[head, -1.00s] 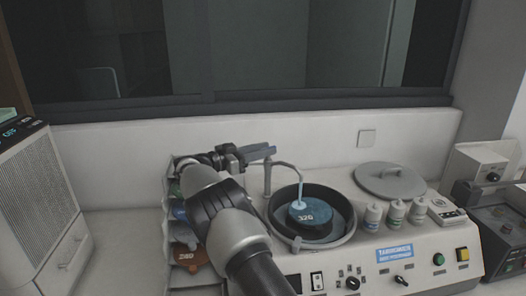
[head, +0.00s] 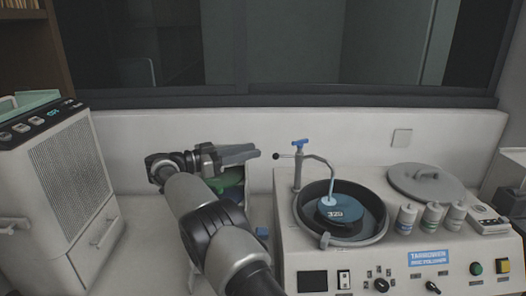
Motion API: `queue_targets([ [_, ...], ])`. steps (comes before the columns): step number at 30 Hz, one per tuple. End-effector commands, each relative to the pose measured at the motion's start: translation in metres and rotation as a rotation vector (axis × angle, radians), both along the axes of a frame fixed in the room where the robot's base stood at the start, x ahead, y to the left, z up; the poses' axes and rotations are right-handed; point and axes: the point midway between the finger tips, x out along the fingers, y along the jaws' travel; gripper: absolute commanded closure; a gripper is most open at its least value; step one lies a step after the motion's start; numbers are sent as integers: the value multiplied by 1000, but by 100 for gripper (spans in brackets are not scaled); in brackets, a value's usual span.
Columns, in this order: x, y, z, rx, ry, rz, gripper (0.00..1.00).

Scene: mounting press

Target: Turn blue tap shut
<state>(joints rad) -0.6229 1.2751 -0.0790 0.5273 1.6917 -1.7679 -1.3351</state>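The blue tap (head: 299,143) is a small T-shaped handle on top of a thin grey post at the back left of the polishing machine. A curved spout (head: 320,161) runs from the post over the round bowl. A pale blue stream (head: 331,190) shows below the spout's end, above the blue disc marked 320 (head: 341,212). My gripper (head: 248,153) is left of the tap, apart from it in the picture, with its fingers pointing right. The fingers overlap from this side, so their opening is unclear. No object shows in them.
A short side lever with a dark knob (head: 277,156) sticks out left from the post. A grey lid (head: 426,183) and several white bottles (head: 406,219) stand on the machine. A shelf rack with coloured discs (head: 229,179) is partly behind my arm. The wall is close behind.

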Motion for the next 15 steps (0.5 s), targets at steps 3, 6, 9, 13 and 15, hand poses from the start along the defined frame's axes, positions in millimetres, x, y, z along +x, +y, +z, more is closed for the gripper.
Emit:
queue_targets([
  [3, -3, 8, -1, 2, 1, 1, 73],
  [6, -4, 10, 0, 2, 1, 0, 73],
  [9, -5, 10, 0, 1, 0, 0, 73],
  [13, -4, 10, 0, 1, 0, 0, 68],
  [15, 0, 6, 5, -1, -9, 8, 56],
])
